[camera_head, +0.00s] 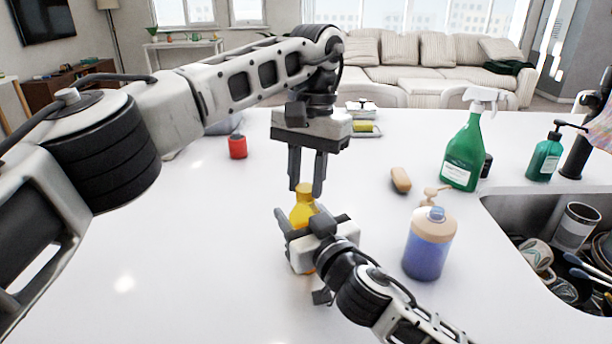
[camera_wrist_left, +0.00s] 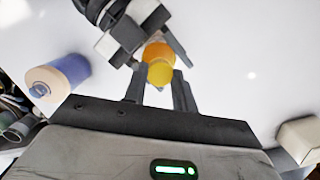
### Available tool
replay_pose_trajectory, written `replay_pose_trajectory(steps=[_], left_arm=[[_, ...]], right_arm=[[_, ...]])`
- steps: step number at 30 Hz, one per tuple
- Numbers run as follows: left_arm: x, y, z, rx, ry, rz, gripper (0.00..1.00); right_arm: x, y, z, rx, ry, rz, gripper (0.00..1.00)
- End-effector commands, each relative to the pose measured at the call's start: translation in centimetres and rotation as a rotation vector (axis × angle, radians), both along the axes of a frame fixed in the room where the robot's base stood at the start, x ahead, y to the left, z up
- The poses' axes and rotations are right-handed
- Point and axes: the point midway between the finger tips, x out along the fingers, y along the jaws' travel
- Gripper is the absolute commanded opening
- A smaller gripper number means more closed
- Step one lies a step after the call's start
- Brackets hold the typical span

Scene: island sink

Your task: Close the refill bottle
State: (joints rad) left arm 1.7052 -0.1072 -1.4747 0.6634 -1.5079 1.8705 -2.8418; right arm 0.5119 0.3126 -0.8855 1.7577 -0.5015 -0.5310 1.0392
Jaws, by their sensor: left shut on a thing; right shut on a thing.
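The refill bottle (camera_head: 303,212) is yellow-orange and stands upright on the white counter, its lower body mostly hidden by my right gripper. Its yellow cap (camera_wrist_left: 160,73) is at the top, with the orange body (camera_wrist_left: 157,52) behind it in the left wrist view. My left gripper (camera_head: 305,188) points straight down from above, its fingers on either side of the cap and shut on it. My right gripper (camera_head: 300,234) comes from the lower right and is shut around the bottle's body; it also shows in the left wrist view (camera_wrist_left: 160,50).
The sink (camera_head: 495,208) with dishes is at right. A red jar (camera_head: 237,146) stands back left. The counter's front left is clear.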

Motion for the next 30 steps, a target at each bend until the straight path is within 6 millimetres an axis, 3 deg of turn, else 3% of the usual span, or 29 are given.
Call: replay_pose_trajectory(steps=[3, 4, 6, 14, 24, 30], left_arm=[[0.0, 0.0, 0.0, -0.001, 0.0, 0.001, 0.06], [0.0, 0.0, 0.0, -0.001, 0.0, 0.001, 0.33], [0.0, 0.0, 0.0, -0.001, 0.0, 0.001, 0.49], [0.0, 0.0, 0.1, -0.001, -0.001, 0.003, 0.49], [0.0, 0.0, 3.9, -0.001, -0.002, 0.005, 0.49], [0.0, 0.0, 4.5, -0.002, 0.0, 0.002, 0.49]], right_arm=[[0.0, 0.0, -0.1, -0.001, 0.002, 0.0, 0.0], [0.0, 0.0, -0.1, -0.001, 0.002, 0.0, 0.0], [0.0, 0.0, -0.1, -0.001, 0.002, 0.0, 0.0], [0.0, 0.0, -0.1, 0.0, 0.001, 0.0, 0.0], [0.0, 0.0, -0.1, 0.0, 0.001, 0.0, 0.0], [0.0, 0.0, -0.1, 0.0, 0.001, 0.0, 0.0]])
